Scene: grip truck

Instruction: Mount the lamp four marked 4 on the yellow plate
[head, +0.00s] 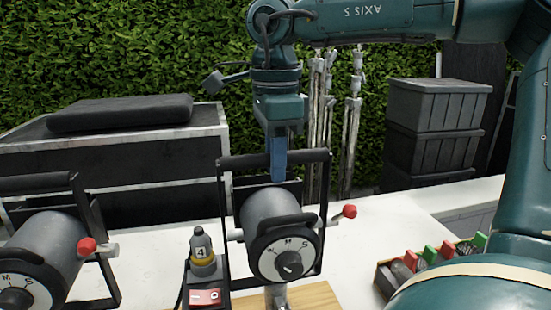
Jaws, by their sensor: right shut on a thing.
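My right gripper (279,178) reaches down from above and is shut on the black top bar of a lamp (268,212). This lamp has a grey cylinder body, a dial face lettered W, M, S and a red-knobbed lever. A grey pin (277,296) shows below it, over a tan-yellow board (318,297); whether lamp and pin touch is unclear. I see no 4 on the held lamp. My left gripper is not in view.
A second similar lamp (50,245) stands at the left on the white table (150,205). A box of red and green clips (428,252) lies at the right. Black cases (110,150), stands (320,110) and stacked grey crates (435,125) are behind.

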